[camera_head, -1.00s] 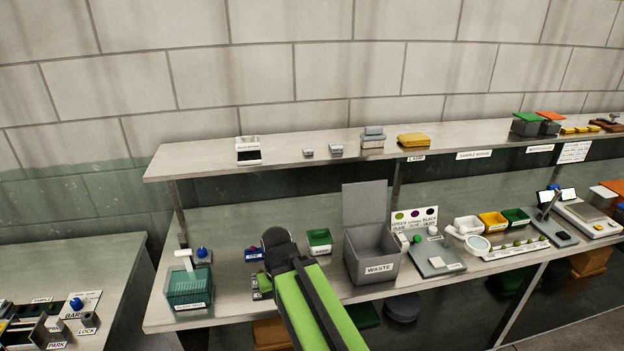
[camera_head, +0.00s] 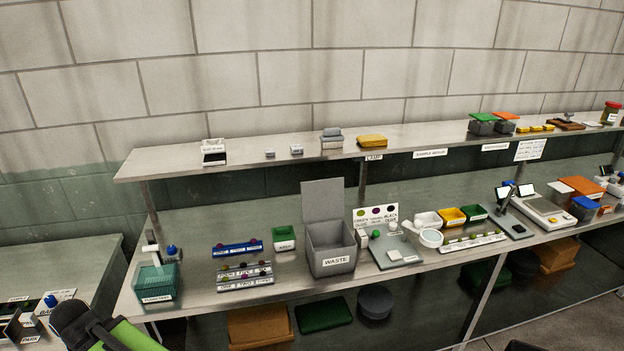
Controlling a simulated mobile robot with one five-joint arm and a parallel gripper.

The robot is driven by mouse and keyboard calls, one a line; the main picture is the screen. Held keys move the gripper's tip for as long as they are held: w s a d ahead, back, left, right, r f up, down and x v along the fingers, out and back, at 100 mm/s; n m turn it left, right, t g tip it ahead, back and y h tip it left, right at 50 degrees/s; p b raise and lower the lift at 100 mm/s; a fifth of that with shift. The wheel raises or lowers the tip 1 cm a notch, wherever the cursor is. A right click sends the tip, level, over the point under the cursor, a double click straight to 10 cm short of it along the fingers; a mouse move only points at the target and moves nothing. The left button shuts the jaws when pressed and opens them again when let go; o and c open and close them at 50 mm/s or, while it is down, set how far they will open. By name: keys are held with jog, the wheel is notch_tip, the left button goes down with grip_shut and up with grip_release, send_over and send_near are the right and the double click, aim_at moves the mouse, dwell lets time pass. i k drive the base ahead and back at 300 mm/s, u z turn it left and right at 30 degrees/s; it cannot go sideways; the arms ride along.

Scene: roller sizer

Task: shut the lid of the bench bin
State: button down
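The bench bin is a grey open-topped box labelled WASTE (camera_head: 332,262), standing on the long bench. Its lid (camera_head: 323,207) stands upright at the back edge, so the bin is open. The end of my arm, black with a green link, shows at the lower left (camera_head: 85,328), well left of the bin and in front of the bench. The fingertips cannot be made out, so whether my gripper is open or shut does not show. Nothing touches the lid.
Left of the bin are a small green bin (camera_head: 284,246), rows of small items in racks (camera_head: 243,275) and a teal basket (camera_head: 156,283). Right of it are a colour chart (camera_head: 376,215) and a grey device (camera_head: 396,253). A shelf (camera_head: 240,149) runs above, behind the lid.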

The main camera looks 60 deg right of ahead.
aim_at(321, 200)
jog(key=u, duration=0.15)
jog(key=k, duration=0.95)
jog(key=z, duration=0.65)
jog(key=i, duration=0.95)
jog(key=u, duration=0.1)
